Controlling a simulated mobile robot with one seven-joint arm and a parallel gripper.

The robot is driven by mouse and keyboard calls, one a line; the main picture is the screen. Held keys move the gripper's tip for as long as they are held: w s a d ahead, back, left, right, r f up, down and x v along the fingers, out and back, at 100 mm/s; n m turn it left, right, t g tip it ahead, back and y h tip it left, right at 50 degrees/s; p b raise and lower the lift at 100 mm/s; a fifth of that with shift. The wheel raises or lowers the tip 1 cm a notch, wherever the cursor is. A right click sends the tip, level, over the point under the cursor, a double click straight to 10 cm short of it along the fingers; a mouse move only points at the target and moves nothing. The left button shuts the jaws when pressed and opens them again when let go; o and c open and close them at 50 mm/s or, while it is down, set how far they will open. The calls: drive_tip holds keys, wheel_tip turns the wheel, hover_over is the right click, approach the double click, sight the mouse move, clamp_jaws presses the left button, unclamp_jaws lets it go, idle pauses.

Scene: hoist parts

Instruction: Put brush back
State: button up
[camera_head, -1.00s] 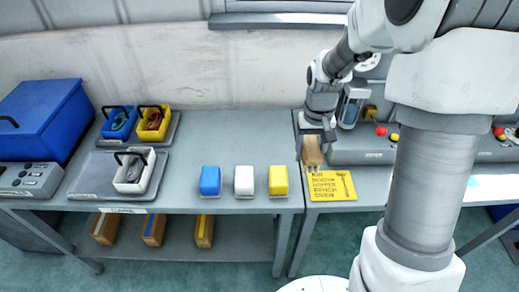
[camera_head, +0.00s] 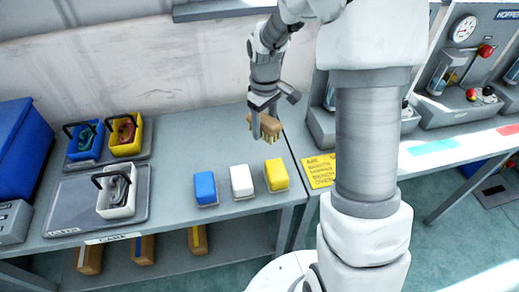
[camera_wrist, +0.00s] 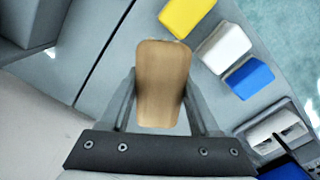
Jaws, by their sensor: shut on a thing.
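My gripper (camera_head: 268,125) is shut on a brush (camera_head: 261,122) with a wooden back and pale bristles, held above the grey table near its right end. In the wrist view the brush (camera_wrist: 162,85) shows as a tan wooden block between the two fingers of my gripper (camera_wrist: 163,100); its bristles are hidden there. A yellow sign (camera_head: 321,171) with dark lettering and a brush-like picture lies on the right bench. My column partly covers it.
Blue (camera_head: 205,188), white (camera_head: 241,181) and yellow (camera_head: 276,174) blocks stand in a row along the table's front. A tray (camera_head: 70,207) holds a white bin (camera_head: 116,190). Blue (camera_head: 85,141) and yellow (camera_head: 126,135) bins stand behind. A gauge panel (camera_head: 460,60) is at right.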

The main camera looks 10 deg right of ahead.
sight(261, 148)
drive_tip(key=w+n, duration=0.1)
drive_tip(key=n, duration=0.3)
drive_tip(key=w+f+n+b, duration=0.1)
drive_tip(key=n, duration=0.1)
drive_tip(key=shift+w, duration=0.3)
drive_tip(key=f+n, duration=0.1)
drive_tip(key=f, duration=0.2)
drive_tip(key=w+f+n+b, duration=0.1)
drive_tip(key=f+n, duration=0.1)
drive_tip(key=f, duration=0.2)
drive_tip(key=w+f+n+b, duration=0.1)
drive_tip(key=f+n, duration=0.1)
drive_tip(key=f, duration=0.1)
drive_tip(key=shift+f, duration=0.2)
drive_tip(key=shift+d, duration=0.1)
drive_tip(key=shift+f+b, duration=0.2)
drive_tip(key=shift+b, duration=0.1)
drive_tip(key=o, duration=1.4)
drive_tip(key=shift+o, duration=0.2)
drive_tip(key=shift+r, duration=0.15)
